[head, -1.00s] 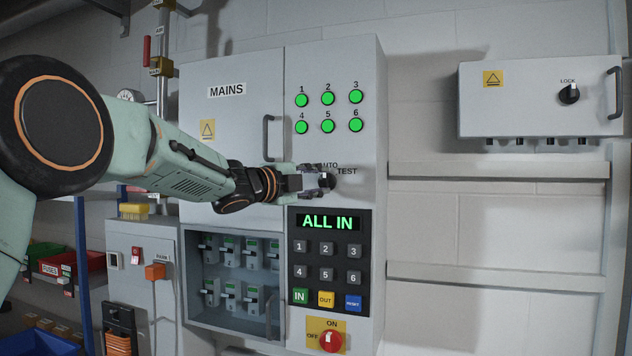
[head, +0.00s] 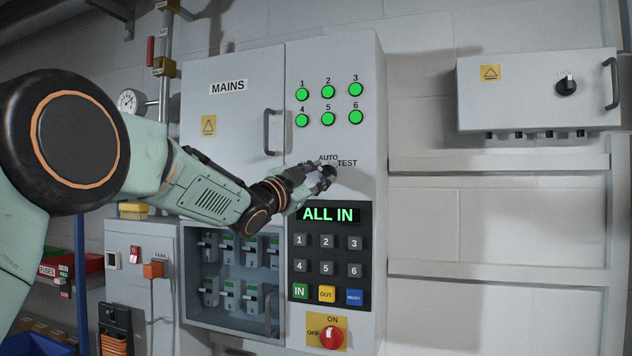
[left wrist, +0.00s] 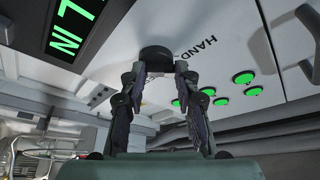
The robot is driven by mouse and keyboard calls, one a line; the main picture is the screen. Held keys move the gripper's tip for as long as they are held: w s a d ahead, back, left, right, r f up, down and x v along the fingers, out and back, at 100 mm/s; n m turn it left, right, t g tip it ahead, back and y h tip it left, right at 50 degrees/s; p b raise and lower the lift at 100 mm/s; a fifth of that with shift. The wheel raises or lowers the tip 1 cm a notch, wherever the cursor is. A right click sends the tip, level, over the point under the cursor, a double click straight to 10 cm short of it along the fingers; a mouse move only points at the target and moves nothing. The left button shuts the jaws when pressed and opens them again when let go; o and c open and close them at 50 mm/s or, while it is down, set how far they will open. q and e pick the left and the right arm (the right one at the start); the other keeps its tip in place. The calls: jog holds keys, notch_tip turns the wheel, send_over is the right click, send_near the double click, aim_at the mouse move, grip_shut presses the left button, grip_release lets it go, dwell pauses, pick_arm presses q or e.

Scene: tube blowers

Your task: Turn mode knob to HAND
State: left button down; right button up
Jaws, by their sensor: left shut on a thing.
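The mode knob (head: 330,171) is a small black knob on the grey cabinet front, with AUTO above it and TEST to its right. My left gripper (head: 320,177) comes at it from the lower left and is shut on it, hiding much of it. In the left wrist view the dark round knob (left wrist: 156,58) sits between the two fingertips of my left gripper (left wrist: 157,72). The HAND label (left wrist: 199,51) shows beside it there. The knob's pointer is hidden, so its setting cannot be read. My right gripper is in neither view.
Several lit green lamps (head: 328,105) are above the knob. A keypad (head: 328,258) with an ALL IN display (head: 328,215) lies just below, then a red ON/OFF switch (head: 331,337). The MAINS door handle (head: 268,132) juts out left. A LOCK box (head: 538,92) hangs at right.

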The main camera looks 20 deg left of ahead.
pick_arm(q)
jog(key=shift+s+r+n, duration=0.1)
jog(key=shift+r+n, duration=0.4)
jog(key=shift+n, duration=0.2)
jog(key=c, duration=1.4)
grip_release()
jog(key=o, duration=0.3)
jog(key=shift+w+f, duration=0.15)
jog(key=shift+w, duration=0.05)
jog(key=shift+o, duration=0.5)
jog(key=shift+w+d+f, duration=0.1)
jog(key=shift+w+f, duration=0.05)
jog(key=shift+f, duration=0.1)
